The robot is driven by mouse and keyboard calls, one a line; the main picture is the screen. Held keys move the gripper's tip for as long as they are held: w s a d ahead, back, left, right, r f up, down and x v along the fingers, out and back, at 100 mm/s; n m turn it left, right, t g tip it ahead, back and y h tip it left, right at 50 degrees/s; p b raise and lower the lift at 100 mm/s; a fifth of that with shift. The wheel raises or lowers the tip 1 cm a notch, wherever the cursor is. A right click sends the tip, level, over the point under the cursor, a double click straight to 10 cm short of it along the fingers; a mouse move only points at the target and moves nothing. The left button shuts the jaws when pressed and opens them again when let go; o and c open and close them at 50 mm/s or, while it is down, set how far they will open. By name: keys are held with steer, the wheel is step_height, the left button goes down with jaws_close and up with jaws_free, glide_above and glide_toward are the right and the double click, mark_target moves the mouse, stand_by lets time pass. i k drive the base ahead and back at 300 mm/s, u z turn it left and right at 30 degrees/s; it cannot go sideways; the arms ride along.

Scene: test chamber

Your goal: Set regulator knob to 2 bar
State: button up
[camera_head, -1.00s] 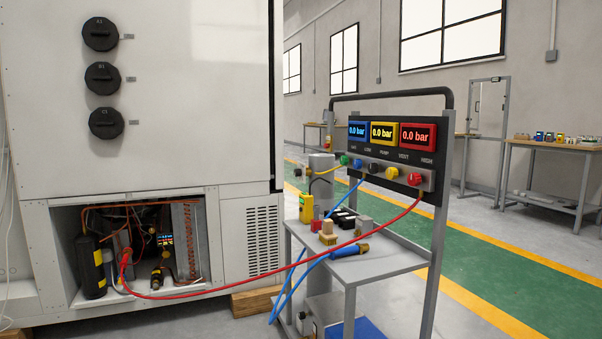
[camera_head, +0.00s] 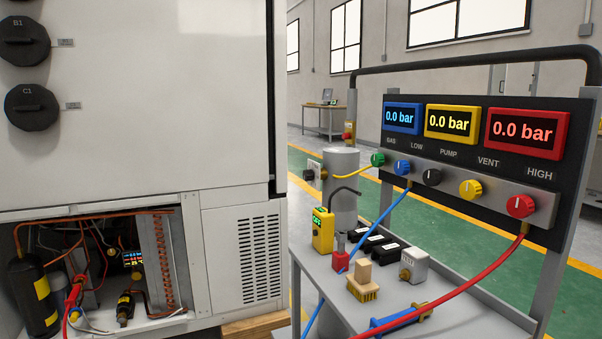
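No knob in view is labelled as a regulator, so I cannot tell for sure which one it is. A small grey and brass fitting (camera_head: 312,177) sits at the left of the grey cylinder (camera_head: 341,193), with a yellow hose by it. The cart's panel carries a green knob (camera_head: 378,159), blue knob (camera_head: 402,167), black knob (camera_head: 431,177), yellow knob (camera_head: 470,189) and red knob (camera_head: 521,206). The blue display (camera_head: 403,118), yellow display (camera_head: 451,123) and red display (camera_head: 524,130) each read 0.0 bar. My gripper is not in view.
The cart's grey shelf (camera_head: 352,306) holds a yellow meter (camera_head: 322,231), a blue tool (camera_head: 398,320) and small parts. A red hose (camera_head: 470,275) crosses in front of it. A large white cabinet (camera_head: 150,115) with an open lower bay stands left. Green floor is behind.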

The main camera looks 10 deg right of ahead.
mark_target(307, 174)
steer(key=u, duration=0.2)
steer(key=k, duration=0.45)
steer(key=u, duration=1.4)
steer(key=i, duration=0.85)
steer(key=z, duration=0.6)
steer(key=i, duration=0.75)
steer(key=z, duration=0.65)
